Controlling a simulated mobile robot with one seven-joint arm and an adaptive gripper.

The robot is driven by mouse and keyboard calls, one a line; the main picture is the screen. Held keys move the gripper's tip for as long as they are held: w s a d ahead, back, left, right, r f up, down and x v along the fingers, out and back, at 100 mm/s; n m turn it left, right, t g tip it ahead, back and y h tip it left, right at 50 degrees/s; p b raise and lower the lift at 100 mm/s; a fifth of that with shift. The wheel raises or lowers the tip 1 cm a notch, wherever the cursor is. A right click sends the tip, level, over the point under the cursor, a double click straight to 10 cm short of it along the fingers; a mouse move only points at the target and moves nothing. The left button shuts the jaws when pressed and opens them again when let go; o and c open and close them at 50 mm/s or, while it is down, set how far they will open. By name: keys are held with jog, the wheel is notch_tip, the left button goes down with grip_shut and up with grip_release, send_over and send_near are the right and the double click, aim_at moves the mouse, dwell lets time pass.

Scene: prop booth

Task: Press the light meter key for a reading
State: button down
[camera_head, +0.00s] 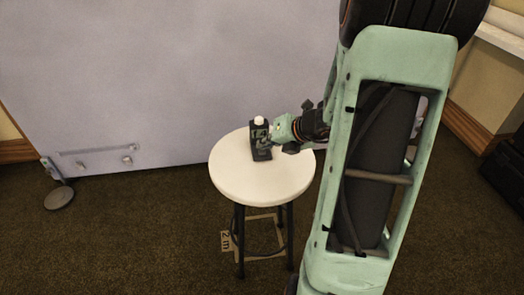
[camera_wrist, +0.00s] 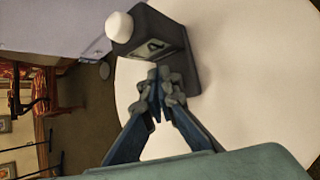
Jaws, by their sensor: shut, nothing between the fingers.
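The light meter (camera_head: 260,139) is a small dark upright device with a white dome on top, standing on a round white stool (camera_head: 235,180). In the wrist view the light meter (camera_wrist: 160,38) shows its white dome and a small display on its face. My gripper (camera_head: 268,136) is shut and empty, with its fingertips close in front of the meter's face. In the wrist view my gripper (camera_wrist: 160,82) has its fingertips together just below the display. The fingertips hide the part of the face where a key could be, and I cannot tell whether they touch it.
A pale backdrop panel (camera_head: 170,80) stands behind the stool, with a round foot (camera_head: 59,197) at its left. Dark carpet (camera_head: 130,240) is open to the left of the stool. A dark case (camera_head: 503,172) sits at the far right.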

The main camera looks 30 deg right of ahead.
aim_at(264, 152)
jog(key=shift+f+b, duration=0.35)
jog(key=shift+f, duration=0.1)
dwell(0.4)
jog(key=shift+r, duration=0.1)
jog(key=shift+r+p, duration=0.75)
jog(key=shift+p, duration=0.15)
notch_tip(264, 152, up, 5)
jog(key=p, duration=0.5)
jog(key=shift+r, duration=0.1)
dwell(0.6)
